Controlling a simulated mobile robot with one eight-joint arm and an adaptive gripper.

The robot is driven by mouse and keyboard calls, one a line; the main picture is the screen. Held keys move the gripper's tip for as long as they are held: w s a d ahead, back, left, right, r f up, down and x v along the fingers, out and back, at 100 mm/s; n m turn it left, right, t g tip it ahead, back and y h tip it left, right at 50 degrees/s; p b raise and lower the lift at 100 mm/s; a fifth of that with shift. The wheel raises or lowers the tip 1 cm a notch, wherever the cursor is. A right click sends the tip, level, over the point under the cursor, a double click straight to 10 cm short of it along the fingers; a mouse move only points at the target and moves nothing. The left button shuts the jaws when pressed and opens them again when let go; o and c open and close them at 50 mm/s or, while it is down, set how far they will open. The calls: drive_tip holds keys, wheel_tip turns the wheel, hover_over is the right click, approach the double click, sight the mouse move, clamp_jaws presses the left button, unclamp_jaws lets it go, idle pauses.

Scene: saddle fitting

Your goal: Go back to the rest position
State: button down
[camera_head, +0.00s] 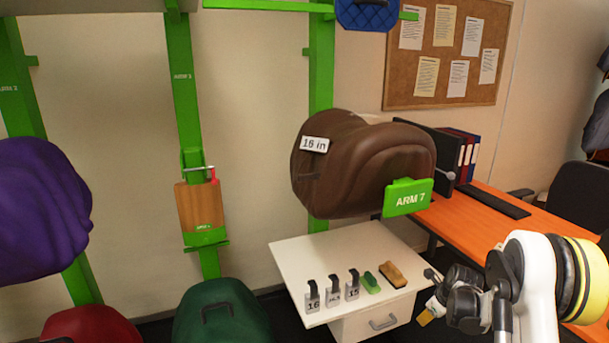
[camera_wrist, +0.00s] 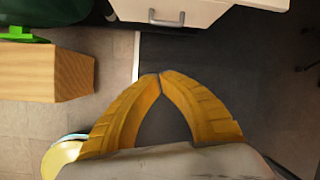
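My gripper (camera_wrist: 160,76) shows in the wrist view with its two yellow fingers meeting at the tips. It is shut and nothing is between the fingers. In the head view my gripper (camera_head: 426,317) hangs at the lower right, just right of the white cabinet (camera_head: 290,258). Only a small yellow part of it shows there, partly hidden by my wrist. It is apart from the things on the cabinet top. In the wrist view the cabinet's drawer front (camera_wrist: 192,10) is ahead of the fingertips, with a gap of floor between.
A brown saddle (camera_head: 365,160) tagged "16 in" (camera_head: 315,145) hangs on the green ARM 7 (camera_head: 408,197). Several tags, a green brush (camera_head: 371,283) and a tan brush (camera_head: 392,275) lie on the cabinet. An orange desk (camera_head: 500,222) stands at right. A wooden block (camera_wrist: 45,73) shows in the wrist view.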

drive_tip(key=s+a+r+n, duration=0.4)
drive_tip(key=r+n, duration=0.1)
drive_tip(key=r, duration=0.3)
drive_tip(key=s+a+r+n+t, duration=0.1)
drive_tip(key=s+a+r+n, duration=0.35)
drive_tip(key=r, duration=0.45)
drive_tip(key=s+a+r+n, duration=0.3)
drive_tip(key=s+r+n, duration=0.15)
drive_tip(key=r, duration=0.35)
drive_tip(key=s+a+r+n+t, duration=0.1)
drive_tip(key=s+a+n, duration=0.2)
drive_tip(key=s+n, duration=0.4)
drive_tip(key=s+a+r+n+t+h, duration=0.1)
drive_tip(key=s+a+n, duration=0.3)
drive_tip(key=s, duration=1.1)
drive_tip(key=r+n, duration=0.1)
drive_tip(key=n, duration=0.2)
drive_tip(key=shift+r+n, duration=0.25)
drive_tip(key=shift+n, duration=0.15)
